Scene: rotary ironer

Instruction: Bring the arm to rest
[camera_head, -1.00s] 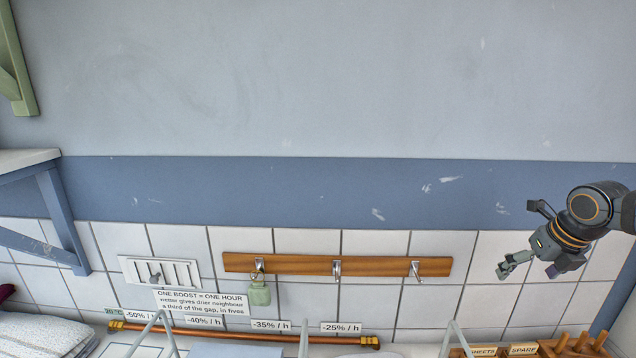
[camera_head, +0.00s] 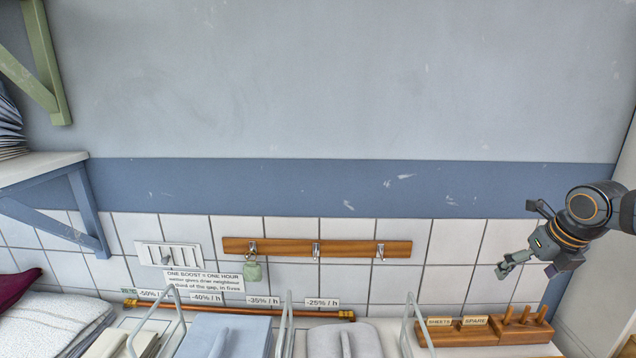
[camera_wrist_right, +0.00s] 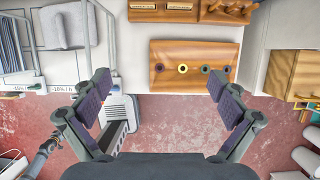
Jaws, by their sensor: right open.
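My right gripper (camera_head: 520,240) is raised at the right of the head view, in front of the tiled wall. Its jaws are apart and nothing is between them. In the right wrist view the two padded fingers (camera_wrist_right: 160,108) are spread wide, with the red floor and a wooden board (camera_wrist_right: 192,52) with several coloured round spots beyond them. The gripper touches nothing that I can see. My left gripper is not in the head view.
Below are wire dividers with folded linen (camera_head: 235,333), a copper pipe (camera_head: 240,309) and a wooden peg block (camera_head: 490,331). A shelf (camera_head: 40,165) juts out at left. Air around the gripper looks clear.

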